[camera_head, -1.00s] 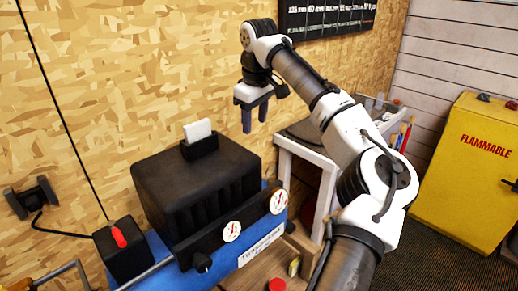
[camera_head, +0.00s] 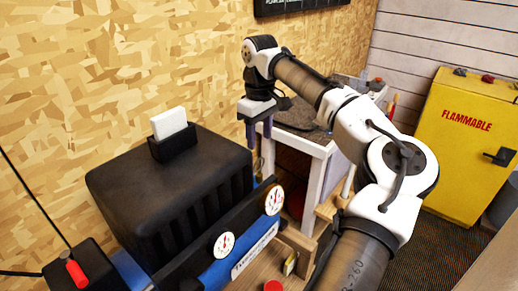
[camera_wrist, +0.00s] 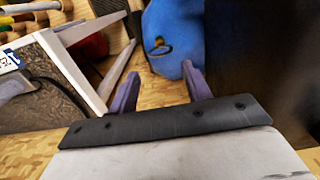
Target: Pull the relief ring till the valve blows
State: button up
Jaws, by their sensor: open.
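The relief ring (camera_wrist: 158,48) is a small brass-coloured loop on the rounded end of the blue tank (camera_wrist: 176,24) in the wrist view. The tank (camera_head: 222,272) belongs to the black compressor (camera_head: 172,190) in the head view. My gripper (camera_head: 259,134) is open and empty, pointing down just past the compressor's right end. In the wrist view the ring shows beyond my gripper (camera_wrist: 161,76), roughly between the two fingers and apart from them. Whether the valve is blowing cannot be told.
Two round gauges (camera_head: 274,200) sit on the compressor's front, with a red switch (camera_head: 75,272) at left. A white-framed bench (camera_head: 318,150) stands right of my gripper. A yellow cabinet (camera_head: 462,150) is at far right. The wood-patterned wall is close behind.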

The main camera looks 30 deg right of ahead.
jog(key=shift+f+p, duration=0.35)
jog(key=shift+f, duration=2.35)
